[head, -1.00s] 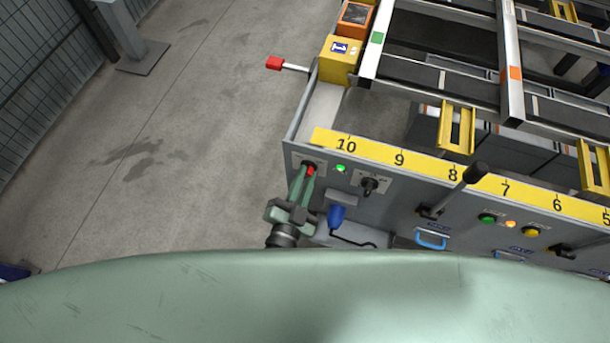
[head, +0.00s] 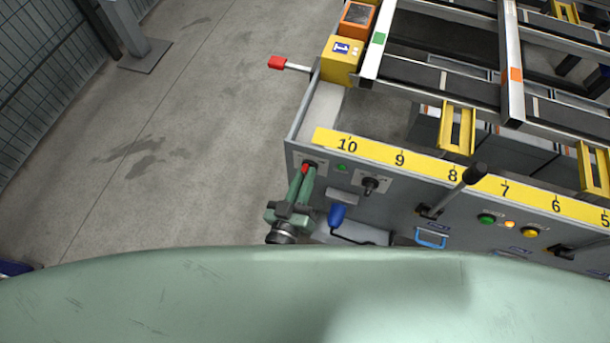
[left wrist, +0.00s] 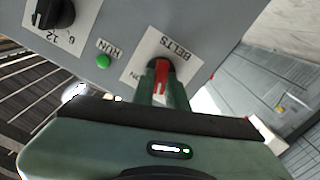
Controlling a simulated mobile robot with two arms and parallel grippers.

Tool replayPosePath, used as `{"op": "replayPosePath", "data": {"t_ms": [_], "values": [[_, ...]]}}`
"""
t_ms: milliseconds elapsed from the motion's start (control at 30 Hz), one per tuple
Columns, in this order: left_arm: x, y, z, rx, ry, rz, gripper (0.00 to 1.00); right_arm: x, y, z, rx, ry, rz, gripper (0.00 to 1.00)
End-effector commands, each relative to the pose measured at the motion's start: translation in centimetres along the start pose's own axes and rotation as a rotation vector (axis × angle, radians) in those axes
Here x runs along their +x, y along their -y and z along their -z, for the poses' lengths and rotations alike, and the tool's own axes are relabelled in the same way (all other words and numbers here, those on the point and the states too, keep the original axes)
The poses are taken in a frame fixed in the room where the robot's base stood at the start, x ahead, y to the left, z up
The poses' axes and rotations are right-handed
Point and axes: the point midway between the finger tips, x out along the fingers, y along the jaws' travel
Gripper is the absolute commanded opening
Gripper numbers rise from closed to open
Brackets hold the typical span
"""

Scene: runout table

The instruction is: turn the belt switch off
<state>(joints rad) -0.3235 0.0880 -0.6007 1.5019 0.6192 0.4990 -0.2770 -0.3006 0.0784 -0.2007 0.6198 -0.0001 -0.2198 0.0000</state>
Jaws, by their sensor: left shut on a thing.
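The belt switch (head: 306,167) is a red handle on a plate at the left end of the grey front panel. It also shows in the left wrist view (left wrist: 162,75), beside a white "BELTS" label, with part of an "ON" mark at its left. My left gripper (head: 304,175) is shut on the red handle, a finger on each side. The fingers hide part of the handle. The green "RUN" lamp (head: 341,168) beside it looks dim in the head view and shows in the left wrist view (left wrist: 103,61). My right gripper is not in view.
A black rotary knob (head: 370,185) and a black lever (head: 455,188) are to the right on the panel. A blue object (head: 337,214) hangs close to my left gripper. A red-tipped lever (head: 277,63) sticks out at the left. The floor at left is clear.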

Motion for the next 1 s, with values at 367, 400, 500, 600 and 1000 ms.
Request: {"op": "replayPosePath", "data": {"t_ms": [367, 400, 500, 600, 1000], "values": [[-0.09, 0.16, -0.19, -0.277, 0.003, 0.000, 0.00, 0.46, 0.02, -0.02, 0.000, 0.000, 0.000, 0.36], [-0.09, 0.17, -0.19, -0.297, 0.003, 0.000, 0.00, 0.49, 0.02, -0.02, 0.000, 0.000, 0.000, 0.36], [-0.09, 0.18, -0.18, -0.340, 0.003, 0.001, 0.00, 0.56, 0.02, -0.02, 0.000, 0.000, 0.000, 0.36], [-0.09, 0.18, -0.18, -0.369, 0.003, 0.000, 0.00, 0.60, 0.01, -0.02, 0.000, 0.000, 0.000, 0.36], [-0.09, 0.18, -0.16, -0.405, 0.003, 0.001, 0.00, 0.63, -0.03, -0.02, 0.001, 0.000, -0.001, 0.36]]}}
